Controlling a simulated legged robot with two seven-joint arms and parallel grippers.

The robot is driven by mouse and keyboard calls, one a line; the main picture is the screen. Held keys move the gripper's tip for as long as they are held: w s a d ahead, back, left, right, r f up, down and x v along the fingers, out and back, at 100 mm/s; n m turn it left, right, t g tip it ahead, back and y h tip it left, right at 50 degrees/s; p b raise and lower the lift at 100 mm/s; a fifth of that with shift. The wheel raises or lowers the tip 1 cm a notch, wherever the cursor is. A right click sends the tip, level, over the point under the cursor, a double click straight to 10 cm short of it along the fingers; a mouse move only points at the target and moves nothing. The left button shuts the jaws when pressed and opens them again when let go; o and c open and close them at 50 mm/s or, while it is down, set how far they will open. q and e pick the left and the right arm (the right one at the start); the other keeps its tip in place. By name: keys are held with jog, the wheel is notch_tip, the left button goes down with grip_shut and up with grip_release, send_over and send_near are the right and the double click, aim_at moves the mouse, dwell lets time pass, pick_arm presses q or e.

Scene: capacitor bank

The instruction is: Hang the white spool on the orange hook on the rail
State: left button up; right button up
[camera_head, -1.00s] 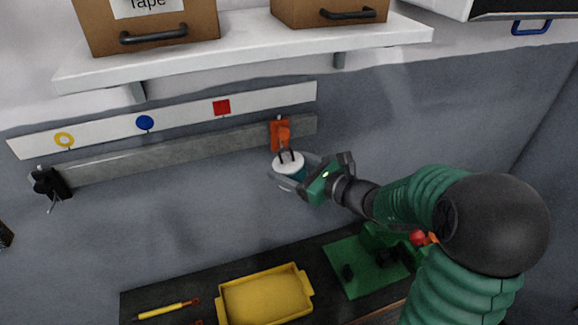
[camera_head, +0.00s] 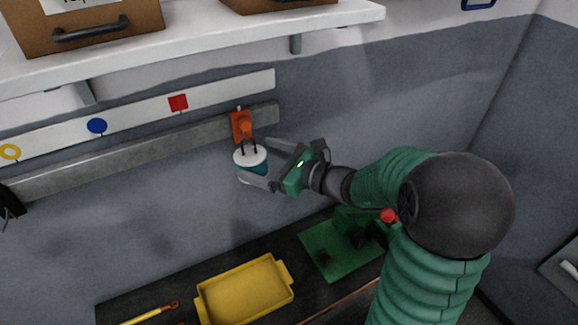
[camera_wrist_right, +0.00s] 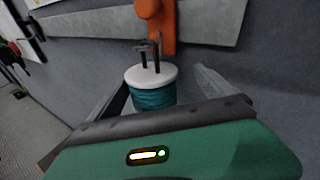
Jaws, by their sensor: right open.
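The white spool (camera_head: 249,157), wound with teal line, hangs under the orange hook (camera_head: 242,126) on the grey rail (camera_head: 150,151). The right wrist view shows the finger gap too. My left gripper is not in view.
A white shelf (camera_head: 210,36) with cardboard boxes (camera_head: 90,28) runs above the rail. A white strip with coloured markers (camera_head: 140,105) lies between them. Below are a yellow tray (camera_head: 245,290) and a green board (camera_head: 335,258) on the dark bench. Wall right of the hook is clear.

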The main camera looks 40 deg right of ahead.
jog(key=b+v, duration=0.3)
jog(key=v, duration=1.2)
jog(key=a+f+n+g+h+b, duration=0.1)
jog(key=a+f+n+g+b, duration=0.2)
jog(key=a+f+n, duration=0.3)
jog(key=s+a+f+n+g+h+b, duration=0.1)
jog(key=a+f+n+g, duration=0.4)
jog(key=f+n, duration=0.9)
jog(key=a+f+n+g+h+b, duration=0.2)
jog(key=a+f+n+g+b, duration=0.3)
jog(key=f+n, duration=0.6)
notch_tip(320, 180, down, 4)
jog(key=shift+s+a, duration=0.3)
jog(key=shift+a, duration=0.7)
jog(key=shift+w+d+f, duration=0.1)
jog(key=shift+d, duration=0.05)
